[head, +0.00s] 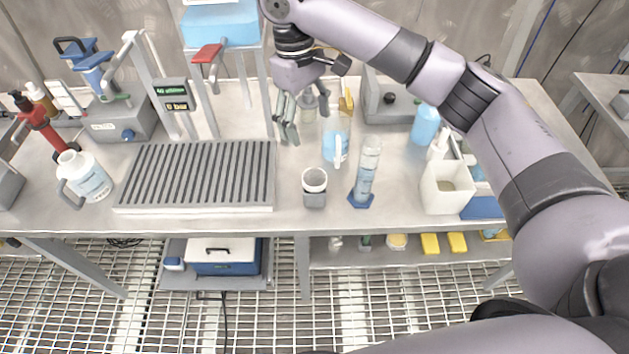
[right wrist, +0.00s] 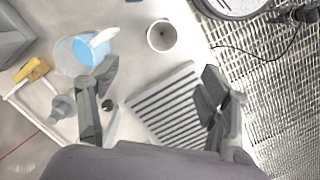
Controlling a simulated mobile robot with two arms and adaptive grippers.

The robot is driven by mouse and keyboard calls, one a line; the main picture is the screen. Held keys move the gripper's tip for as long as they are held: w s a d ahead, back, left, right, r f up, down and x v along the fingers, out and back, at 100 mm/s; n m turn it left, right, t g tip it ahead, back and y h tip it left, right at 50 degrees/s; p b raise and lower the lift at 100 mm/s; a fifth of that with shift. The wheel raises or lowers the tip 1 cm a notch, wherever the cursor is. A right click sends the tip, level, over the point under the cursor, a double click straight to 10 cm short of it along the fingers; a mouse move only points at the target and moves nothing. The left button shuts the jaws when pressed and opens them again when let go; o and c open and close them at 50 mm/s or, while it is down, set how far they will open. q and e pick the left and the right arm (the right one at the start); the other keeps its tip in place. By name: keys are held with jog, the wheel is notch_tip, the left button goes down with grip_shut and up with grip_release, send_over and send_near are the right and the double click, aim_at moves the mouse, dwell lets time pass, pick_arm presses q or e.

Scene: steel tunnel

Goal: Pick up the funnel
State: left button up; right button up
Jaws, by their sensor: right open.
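A small grey, funnel-like thing (head: 308,103) stands at the back of the table, mouth apparently down and narrow end up. In the right wrist view it shows at the left (right wrist: 64,106), outside the gap between my fingers and beside the left one. My right gripper (head: 287,128) hangs above the table, just left of it in the head view. Its fingers (right wrist: 155,103) are spread wide with nothing between them. Part of the funnel is close to the fingers in the head view. My left gripper is not in view.
A clear jug with blue liquid (head: 337,140), a grey-white cup (head: 314,184) and a graduated cylinder (head: 368,165) stand right of and before the gripper. A ribbed grey rack (head: 198,175) lies to the left. A yellow thing (right wrist: 33,70) is close behind the jug.

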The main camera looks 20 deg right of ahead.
jog(key=p, duration=0.2)
send_over(314, 177)
jog(key=w, duration=0.1)
notch_tip(314, 177, down, 10)
jog(key=shift+w+r, duration=0.1)
jog(key=f, duration=0.2)
jog(key=s+f+p, duration=0.1)
jog(key=f, duration=0.1)
jog(key=shift+f, duration=0.65)
jog(key=shift+c, duration=0.5)
jog(key=c, duration=1)
jog(key=shift+r, duration=0.1)
notch_tip(314, 177, up, 20)
jog(key=shift+b, duration=0.55)
